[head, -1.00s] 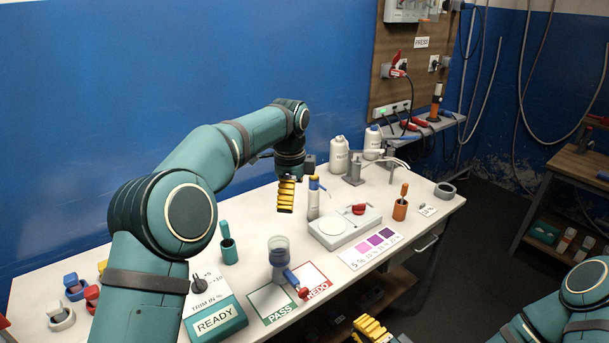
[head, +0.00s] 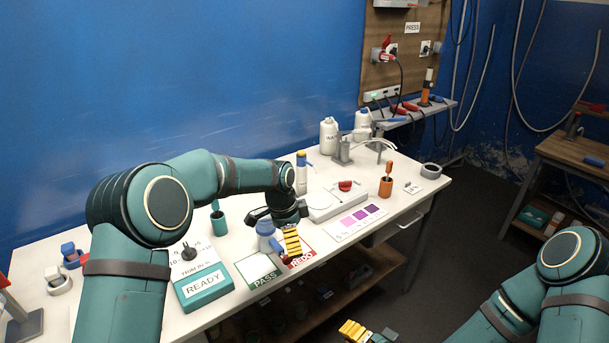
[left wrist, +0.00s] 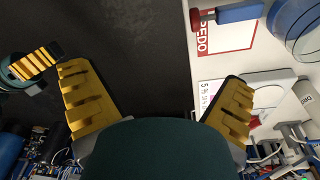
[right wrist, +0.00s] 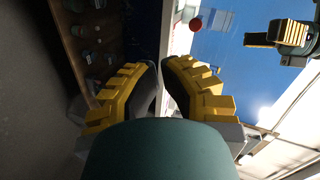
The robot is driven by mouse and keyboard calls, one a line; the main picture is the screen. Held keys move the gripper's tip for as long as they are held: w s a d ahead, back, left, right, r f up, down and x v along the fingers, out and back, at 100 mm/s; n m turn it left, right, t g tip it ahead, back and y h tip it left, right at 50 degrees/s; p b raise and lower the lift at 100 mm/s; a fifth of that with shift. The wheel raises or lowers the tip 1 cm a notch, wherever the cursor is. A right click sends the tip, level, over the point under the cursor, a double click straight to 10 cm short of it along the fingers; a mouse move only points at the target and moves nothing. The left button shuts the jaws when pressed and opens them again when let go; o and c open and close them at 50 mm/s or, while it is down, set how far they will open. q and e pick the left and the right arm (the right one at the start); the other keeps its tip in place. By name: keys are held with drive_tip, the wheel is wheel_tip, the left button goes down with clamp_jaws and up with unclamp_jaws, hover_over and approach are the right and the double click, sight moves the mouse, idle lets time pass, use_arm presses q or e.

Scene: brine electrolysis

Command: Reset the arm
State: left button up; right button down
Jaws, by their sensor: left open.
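My left arm reaches over the white bench, and its gripper (head: 291,241) hangs over the PASS/REDO card (head: 262,272). In the left wrist view its yellow fingers (left wrist: 158,90) are wide apart with nothing between them. A blue-topped clear vessel (head: 265,228) stands at the card, just left of the gripper and partly hidden. It shows in the left wrist view (left wrist: 300,30) beside a blue bar with a red knob (left wrist: 235,13). My right gripper (head: 355,331) is low, in front of the bench. In the right wrist view its fingertips (right wrist: 162,65) are close together, with no object seen between them.
The READY box (head: 205,285) with its dial, a teal cup (head: 219,224), a white scale-like device (head: 335,204), a pink-purple colour card (head: 357,222) and an orange cup (head: 386,187) stand on the bench. White bottles (head: 328,135) are behind. Dark floor is open at right.

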use_arm(q)
drive_tip(key=s+a+f+n+h+b, duration=0.1)
drive_tip(key=s+f+n+b, duration=0.1)
drive_tip(key=s+f+n, duration=0.5)
drive_tip(key=s+a+f+n+h+b, duration=0.15)
drive_tip(key=s+f, duration=0.35)
drive_tip(key=f, duration=0.7)
drive_tip(key=s+a+f+n+t+b, duration=0.1)
drive_tip(key=s+f+n, duration=0.3)
drive_tip(key=s, duration=0.4)
drive_tip(key=s+a+f+n+b, duration=0.2)
drive_tip(key=s+n, duration=0.3)
drive_tip(key=s, duration=0.4)
drive_tip(key=shift+a+f+t, duration=0.4)
drive_tip(key=shift+a+f, duration=0.15)
drive_tip(key=shift+f, duration=0.3)
use_arm(e)
drive_tip(key=s+f+n+g+h, duration=0.4)
drive_tip(key=s+f+g, duration=0.5)
drive_tip(key=f, duration=0.5)
drive_tip(key=shift+s+a+n+h, duration=0.3)
drive_tip(key=shift+s+n, duration=0.15)
drive_tip(key=shift+n, duration=0.55)
use_arm(q)
drive_tip(key=shift+y, duration=0.25)
use_arm(e)
drive_tip(key=shift+f, duration=0.1)
